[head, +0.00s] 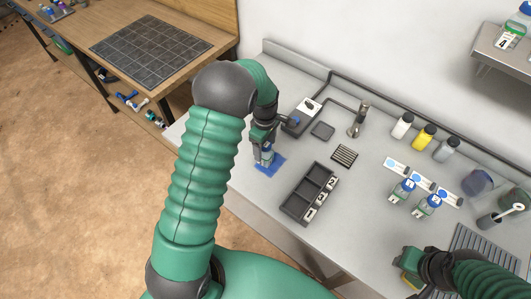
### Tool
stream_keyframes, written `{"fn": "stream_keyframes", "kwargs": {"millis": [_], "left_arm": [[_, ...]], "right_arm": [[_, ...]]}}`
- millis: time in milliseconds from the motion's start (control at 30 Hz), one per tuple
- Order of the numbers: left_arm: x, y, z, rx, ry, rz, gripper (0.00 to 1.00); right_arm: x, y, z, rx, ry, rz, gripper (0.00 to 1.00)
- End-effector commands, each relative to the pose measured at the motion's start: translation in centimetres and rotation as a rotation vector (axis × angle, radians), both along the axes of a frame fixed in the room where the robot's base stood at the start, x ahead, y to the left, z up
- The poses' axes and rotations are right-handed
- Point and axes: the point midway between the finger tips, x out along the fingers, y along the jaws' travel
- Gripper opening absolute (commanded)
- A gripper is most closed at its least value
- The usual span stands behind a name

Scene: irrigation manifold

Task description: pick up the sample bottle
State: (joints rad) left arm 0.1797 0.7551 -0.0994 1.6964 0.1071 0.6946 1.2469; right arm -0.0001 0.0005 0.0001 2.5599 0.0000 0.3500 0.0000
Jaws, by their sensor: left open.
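A small clear and blue object that looks like a sample bottle (267,155) stands on a blue mat (275,167) near the bench's left front edge. My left gripper (263,146) points down right at it, open, with its fingers around or just beside its top; I cannot tell which. The gripper and wrist hide part of it. Two more bottles with blue caps, one (403,189) and another (427,206), stand at the right by white label cards. My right gripper (408,268) is low at the right, partly hidden; its jaws are unclear.
A black compartment tray (291,206) with number labels lies right of the blue mat. White, yellow and grey bottles (424,137) line the wall. Bare bench lies between the tray and blue-capped bottles.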

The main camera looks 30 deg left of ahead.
Motion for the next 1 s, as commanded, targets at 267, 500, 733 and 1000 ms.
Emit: {"fn": "stream_keyframes", "kwargs": {"millis": [267,500,733,1000], "left_arm": [[0.1,-0.1,-3.0,0.000,-0.001,0.001,0.69],[0.1,0.0,-2.9,0.000,-0.001,0.000,0.55],[0.1,-0.1,-2.9,0.000,-0.001,0.000,0.25],[0.1,-0.1,-2.9,0.000,-0.001,0.000,0.00]], "right_arm": [[0.0,0.0,0.7,0.000,0.000,0.000,0.36],[0.0,0.0,0.6,0.000,0.000,0.000,0.36],[0.0,0.0,0.6,0.000,0.000,0.000,0.36],[0.0,0.0,0.7,0.000,0.000,0.000,0.36]]}}
